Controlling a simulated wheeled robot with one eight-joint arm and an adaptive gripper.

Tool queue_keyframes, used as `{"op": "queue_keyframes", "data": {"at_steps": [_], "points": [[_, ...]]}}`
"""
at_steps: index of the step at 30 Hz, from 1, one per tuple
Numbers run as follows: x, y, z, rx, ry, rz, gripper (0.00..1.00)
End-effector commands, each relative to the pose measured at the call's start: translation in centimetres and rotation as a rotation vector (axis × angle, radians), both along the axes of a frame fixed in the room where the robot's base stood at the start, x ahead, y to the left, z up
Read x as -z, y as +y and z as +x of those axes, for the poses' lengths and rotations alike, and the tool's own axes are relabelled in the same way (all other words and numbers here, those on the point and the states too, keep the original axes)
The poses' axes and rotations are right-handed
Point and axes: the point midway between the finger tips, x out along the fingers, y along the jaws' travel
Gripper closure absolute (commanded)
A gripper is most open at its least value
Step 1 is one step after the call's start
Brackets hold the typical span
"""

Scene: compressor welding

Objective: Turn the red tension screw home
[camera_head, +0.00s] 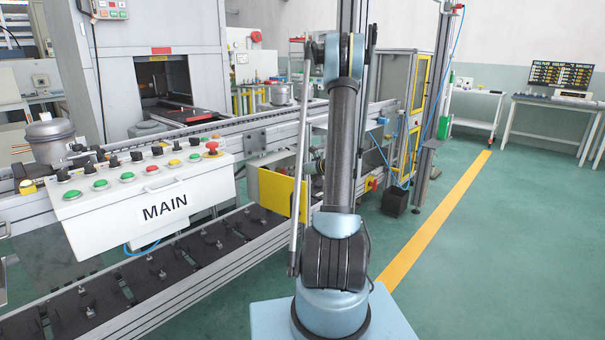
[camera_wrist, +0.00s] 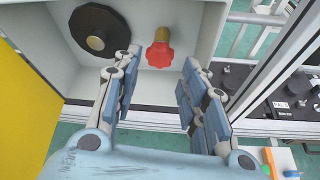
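The red tension screw (camera_wrist: 160,54) shows in the wrist view as a lobed red knob with a brass-coloured shaft behind it, inside a light grey housing (camera_wrist: 55,62). My gripper (camera_wrist: 161,68) is open, with its fingers to the left and right of the knob's near side. A gap shows between the knob and each finger, and the gripper holds nothing. How far the fingertips are from the knob in depth is hard to tell. In the head view my arm hides the gripper.
A black disc with a brass hub (camera_wrist: 96,42) sits left of the knob, close to the left finger. A yellow panel (camera_wrist: 22,120) is at the left. A metal profile (camera_wrist: 268,75) runs along the right. The MAIN control panel (camera_head: 165,205) stands left in the head view.

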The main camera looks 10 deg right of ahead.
Motion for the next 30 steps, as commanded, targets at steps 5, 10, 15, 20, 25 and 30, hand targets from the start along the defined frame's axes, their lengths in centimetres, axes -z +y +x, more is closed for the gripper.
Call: {"op": "queue_keyframes", "data": {"at_steps": [5, 10, 15, 20, 25, 30], "points": [[1.0, 1.7, 1.8, -0.001, 0.000, 0.000, 0.61], [1.6, 2.6, 2.9, -0.001, 0.000, -0.001, 0.61], [1.8, 2.9, 3.3, 0.000, 0.000, 0.000, 0.61], [1.8, 3.0, 3.3, 0.000, 0.000, 0.000, 0.61], [1.8, 3.0, 3.3, -0.001, 0.001, 0.000, 0.79], [1.8, 3.0, 3.3, -0.001, 0.000, 0.000, 0.74]]}}
